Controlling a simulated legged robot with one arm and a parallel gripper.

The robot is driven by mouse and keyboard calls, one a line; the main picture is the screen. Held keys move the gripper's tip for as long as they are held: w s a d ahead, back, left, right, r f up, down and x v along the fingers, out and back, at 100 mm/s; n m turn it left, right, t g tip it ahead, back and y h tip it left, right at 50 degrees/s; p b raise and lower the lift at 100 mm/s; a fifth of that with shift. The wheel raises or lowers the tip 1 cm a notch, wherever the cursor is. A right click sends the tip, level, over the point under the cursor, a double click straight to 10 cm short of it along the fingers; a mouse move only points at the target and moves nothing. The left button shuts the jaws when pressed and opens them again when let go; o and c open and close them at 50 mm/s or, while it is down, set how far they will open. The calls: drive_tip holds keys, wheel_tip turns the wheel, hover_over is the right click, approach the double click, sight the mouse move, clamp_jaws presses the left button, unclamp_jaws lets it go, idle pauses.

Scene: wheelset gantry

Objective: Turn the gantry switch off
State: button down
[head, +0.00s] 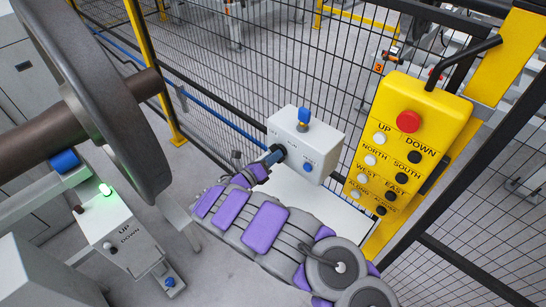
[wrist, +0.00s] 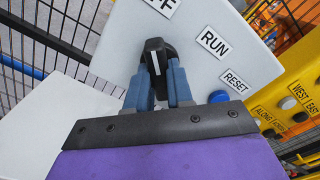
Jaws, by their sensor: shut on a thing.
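The switch box is a light grey box (head: 318,137) with a blue button on its front and a blue knob on top, in the middle of the head view. In the wrist view, its face (wrist: 215,20) carries the labels RUN and RESET and a partly cut-off label ending in F. A black rotary switch knob (wrist: 154,58) with a white mark sits on that face. My gripper (wrist: 158,82) has its blue-grey fingers shut on this black knob. In the head view my gripper (head: 274,155) reaches the left part of the box's front and hides much of the knob.
A yellow pendant (head: 418,150) with a red button and direction buttons hangs close right of the box. A mesh fence (head: 260,50) stands behind.

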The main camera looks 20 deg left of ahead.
drive_tip(key=shift+a+r, duration=0.15)
drive_tip(key=shift+r, duration=0.05)
drive_tip(key=c, duration=1.4)
unclamp_jaws()
drive_tip(key=shift+w, duration=0.1)
drive_tip(key=o, duration=0.4)
drive_tip(key=shift+w+a+f, duration=0.1)
drive_tip(key=shift+a+f, duration=0.1)
drive_tip(key=shift+f, duration=0.05)
drive_tip(key=shift+d+r, duration=0.1)
drive_tip(key=shift+d, duration=0.1)
drive_tip(key=p+v, duration=0.2)
drive_tip(key=v, duration=1.5)
drive_tip(key=shift+s, duration=0.2)
drive_tip(key=shift+a, duration=0.2)
